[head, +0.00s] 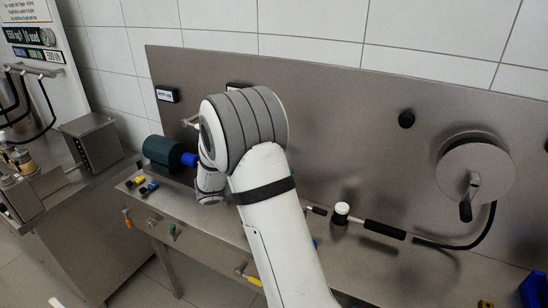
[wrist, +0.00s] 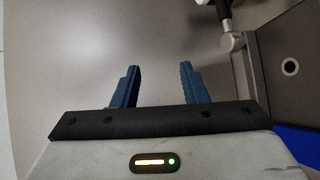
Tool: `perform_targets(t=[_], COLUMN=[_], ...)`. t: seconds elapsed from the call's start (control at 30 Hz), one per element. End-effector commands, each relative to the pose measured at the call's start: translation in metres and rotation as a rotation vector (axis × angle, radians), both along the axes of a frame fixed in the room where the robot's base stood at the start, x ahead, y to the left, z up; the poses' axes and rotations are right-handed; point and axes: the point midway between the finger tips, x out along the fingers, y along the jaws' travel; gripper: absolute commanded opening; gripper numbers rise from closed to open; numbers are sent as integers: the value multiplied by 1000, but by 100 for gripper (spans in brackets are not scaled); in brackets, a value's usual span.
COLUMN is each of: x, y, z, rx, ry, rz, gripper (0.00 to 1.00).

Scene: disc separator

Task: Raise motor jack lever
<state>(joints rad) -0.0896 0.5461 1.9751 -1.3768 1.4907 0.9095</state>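My gripper (wrist: 157,88) shows in the wrist view with two blue fingers spread apart and nothing between them. A grey metal surface fills the view behind the fingers. A lever (wrist: 232,40) with a metal pivot and a dark grip stands at the top right, apart from the right finger. I cannot tell for sure that it is the motor jack lever. In the head view my own white arm hides the gripper. A dark green motor (head: 162,153) with a blue coupling (head: 189,159) is left of the arm. A light bar (head: 191,120) shows beside the arm above it.
The steel bench (head: 135,186) carries small yellow, blue and black parts. A white-capped fitting (head: 341,212) and a black-gripped hose wand (head: 384,229) lie to the right. A round disc with a crank (head: 474,176) is on the back panel. A dark plate (wrist: 300,95) flanks the fingers.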

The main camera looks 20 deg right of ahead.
Motion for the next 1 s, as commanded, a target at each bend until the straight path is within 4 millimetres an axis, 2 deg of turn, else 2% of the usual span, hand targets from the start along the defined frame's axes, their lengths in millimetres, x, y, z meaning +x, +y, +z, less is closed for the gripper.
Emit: perform_targets(t=[0.03,0.1,0.2,0.3,0.47,0.8,1.0], x=[20,43,69,86,97,109,115], y=[2,7,14,21,22,-27,-46], z=[-7,-14,-24,-31,-35,-25,-22], rx=[-71,-159,-252,-308,-343,-344,-343], ry=[-13,-49,-96,-135,-162,-163,-163], rz=[42,103,184,241,283,280,281], gripper=[40,40,40,40,40,40,40])
